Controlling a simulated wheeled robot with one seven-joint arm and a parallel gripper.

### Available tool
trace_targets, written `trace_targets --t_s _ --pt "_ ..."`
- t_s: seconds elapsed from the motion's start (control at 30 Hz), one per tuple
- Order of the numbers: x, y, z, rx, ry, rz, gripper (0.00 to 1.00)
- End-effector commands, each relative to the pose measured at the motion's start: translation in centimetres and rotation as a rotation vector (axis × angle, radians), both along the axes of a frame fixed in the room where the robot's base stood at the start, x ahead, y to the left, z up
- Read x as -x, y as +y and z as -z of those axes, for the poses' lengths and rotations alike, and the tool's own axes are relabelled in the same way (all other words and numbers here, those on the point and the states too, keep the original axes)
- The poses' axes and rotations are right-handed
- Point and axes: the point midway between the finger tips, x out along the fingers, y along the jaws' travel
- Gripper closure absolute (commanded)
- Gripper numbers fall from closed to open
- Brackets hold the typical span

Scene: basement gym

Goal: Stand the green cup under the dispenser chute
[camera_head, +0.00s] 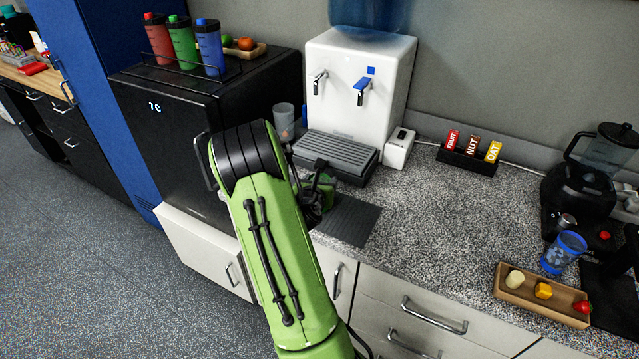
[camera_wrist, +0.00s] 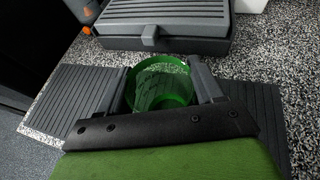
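The green cup (camera_wrist: 160,85) is upright between the two fingers of my gripper (camera_wrist: 162,88) in the wrist view, with a finger against each side. In the head view the cup (camera_head: 323,181) is mostly hidden by my gripper (camera_head: 314,192). It is over the dark ribbed mat (camera_head: 350,221); whether it touches the mat I cannot tell. Behind it stands the white water dispenser (camera_head: 351,60) with two taps (camera_head: 362,88) above a grey drip tray (camera_head: 336,150). The tray also shows in the wrist view (camera_wrist: 165,18). I cannot make out a separate chute.
A clear tumbler (camera_head: 284,115) stands left of the dispenser, beside the black fridge (camera_head: 190,110). A small white box (camera_head: 399,147) and a snack-bar holder (camera_head: 466,160) are to the right. A blue cup (camera_head: 563,252) and wooden tray (camera_head: 520,299) stand far right. The middle counter is clear.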

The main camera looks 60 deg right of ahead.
Motion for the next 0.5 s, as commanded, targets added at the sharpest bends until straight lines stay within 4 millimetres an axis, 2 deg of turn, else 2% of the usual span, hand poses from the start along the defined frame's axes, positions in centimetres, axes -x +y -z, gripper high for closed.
trace_targets --t_s 0.03,0.17,0.5 --pt "-0.01 0.01 0.07 -0.001 0.0 0.0 0.28" --pt "-0.01 0.01 0.03 0.0 0.0 0.0 0.09" --pt "0.08 0.39 -0.38 -0.001 0.001 -0.001 0.09"
